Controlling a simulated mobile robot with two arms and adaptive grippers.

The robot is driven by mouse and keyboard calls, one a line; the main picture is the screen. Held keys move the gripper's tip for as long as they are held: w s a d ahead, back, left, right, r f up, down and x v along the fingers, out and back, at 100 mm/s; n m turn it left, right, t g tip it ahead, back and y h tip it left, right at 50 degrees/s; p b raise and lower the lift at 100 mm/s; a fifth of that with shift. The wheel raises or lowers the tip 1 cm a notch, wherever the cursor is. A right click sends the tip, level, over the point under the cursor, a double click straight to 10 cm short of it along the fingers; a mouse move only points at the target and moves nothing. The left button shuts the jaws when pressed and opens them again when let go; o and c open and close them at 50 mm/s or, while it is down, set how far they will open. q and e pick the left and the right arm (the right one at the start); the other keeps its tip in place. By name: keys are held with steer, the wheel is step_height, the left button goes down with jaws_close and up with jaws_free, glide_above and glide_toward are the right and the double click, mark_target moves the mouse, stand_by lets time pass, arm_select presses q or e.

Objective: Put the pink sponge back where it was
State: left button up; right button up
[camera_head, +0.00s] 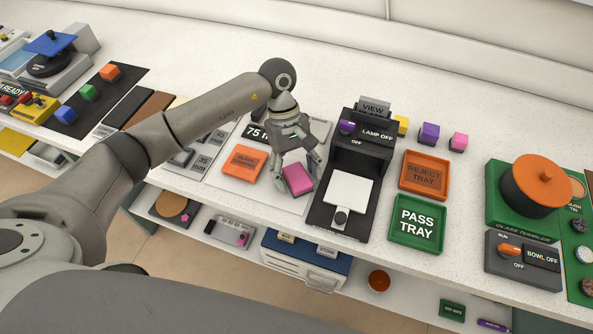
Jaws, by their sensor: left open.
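A pink sponge (298,179) lies on the pale board on the counter, just left of the black lamp viewer. My left gripper (298,172) points down over it, with its fingers spread at the sponge's sides. One finger reaches past the sponge's right side and another is near its left. I cannot tell whether the fingers touch it. My right gripper is not in view.
The black lamp viewer (357,152) stands close on the right, and an orange tile (244,163) lies on the left. An orange reject tray (425,174), a green pass tray (417,222) and the glass tumbler (536,187) are further right.

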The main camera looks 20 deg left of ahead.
arm_select(q)
steer(key=b+v, duration=0.4)
steer(key=v, duration=0.8)
steer(key=shift+r, duration=0.2)
